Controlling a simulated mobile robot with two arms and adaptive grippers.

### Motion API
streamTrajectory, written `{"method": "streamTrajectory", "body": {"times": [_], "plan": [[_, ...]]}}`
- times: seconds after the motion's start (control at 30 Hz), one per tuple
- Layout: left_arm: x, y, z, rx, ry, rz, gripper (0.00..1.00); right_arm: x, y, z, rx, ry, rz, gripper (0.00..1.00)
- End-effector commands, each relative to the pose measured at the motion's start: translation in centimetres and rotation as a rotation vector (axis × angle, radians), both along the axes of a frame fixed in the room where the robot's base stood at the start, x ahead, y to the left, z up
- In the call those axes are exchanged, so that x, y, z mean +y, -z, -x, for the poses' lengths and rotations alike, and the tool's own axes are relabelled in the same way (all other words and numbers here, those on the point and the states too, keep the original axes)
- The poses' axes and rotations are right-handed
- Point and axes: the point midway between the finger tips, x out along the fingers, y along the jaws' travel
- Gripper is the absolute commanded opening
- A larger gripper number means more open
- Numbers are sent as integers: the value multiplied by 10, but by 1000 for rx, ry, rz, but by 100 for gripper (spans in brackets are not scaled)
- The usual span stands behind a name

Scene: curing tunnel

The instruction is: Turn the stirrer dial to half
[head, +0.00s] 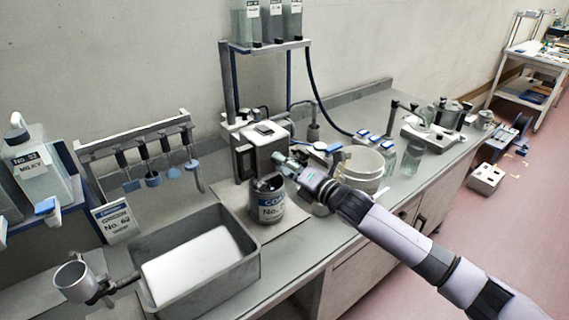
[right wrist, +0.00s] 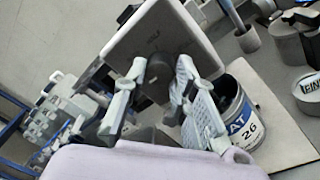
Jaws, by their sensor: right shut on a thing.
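The stirrer (head: 262,150) is a grey and dark box on the bench, below the raised shelf. My right gripper (head: 284,163) reaches its front from the right. In the right wrist view the stirrer's light-rimmed grey face (right wrist: 150,35) has small lettering too blurred to read. A dark round dial (right wrist: 160,72) sits on that face between the fingertips of my right gripper (right wrist: 162,78), which is shut on it. The fingers partly hide the dial, so its setting cannot be read. My left gripper is in neither view.
A labelled can (head: 268,203) stands close below my right gripper; it also shows in the right wrist view (right wrist: 240,115). A grey tray (head: 250,262) lies left of it. A white tub (head: 360,165) stands behind my right arm.

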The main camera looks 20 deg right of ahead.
Motion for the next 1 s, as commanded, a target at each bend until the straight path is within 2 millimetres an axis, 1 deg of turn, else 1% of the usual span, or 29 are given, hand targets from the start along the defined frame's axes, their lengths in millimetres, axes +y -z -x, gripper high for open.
{"method": "streamTrajectory", "body": {"times": [0.17,0.37,0.57,1.0], "plan": [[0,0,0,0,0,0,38,0,1,0,10,1,-23,0],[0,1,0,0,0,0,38,0,1,0,40,0,-110,0],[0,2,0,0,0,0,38,0,1,0,96,1,-263,0],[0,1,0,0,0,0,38,1,2,0,240,1,-657,0]]}}
